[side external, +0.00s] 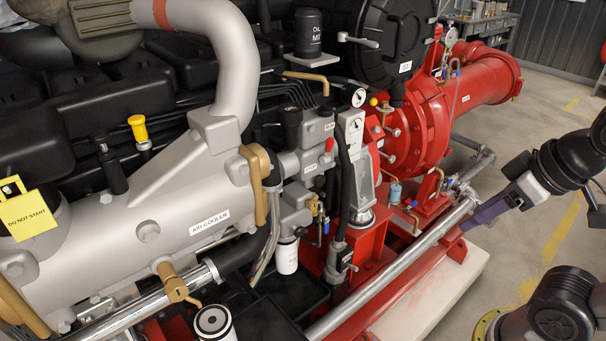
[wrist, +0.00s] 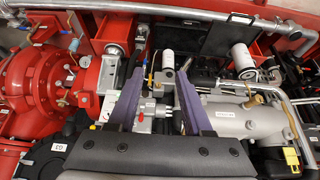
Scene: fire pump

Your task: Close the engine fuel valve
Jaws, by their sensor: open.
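No valve has a readable fuel label, so I cannot tell for certain which is the engine fuel valve. A small red-handled lever (side external: 329,145) sits on the grey block in the middle of the engine. A brass valve with a handle (side external: 175,285) sits on the silver pipe at the lower left. A small brass valve (side external: 313,205) shows above the white filter (side external: 287,257). My gripper (side external: 470,222) is at the right, apart from these parts. In the wrist view its purple fingers (wrist: 160,74) are spread with nothing held, and they hide part of the engine.
The grey air cooler (side external: 205,228) fills the left. A long silver pipe (side external: 395,265) runs along the red base frame near my gripper. The red pump (side external: 435,110) stands behind. A yellow DO NOT START tag (side external: 28,215) hangs at left. Open floor (side external: 540,85) lies right.

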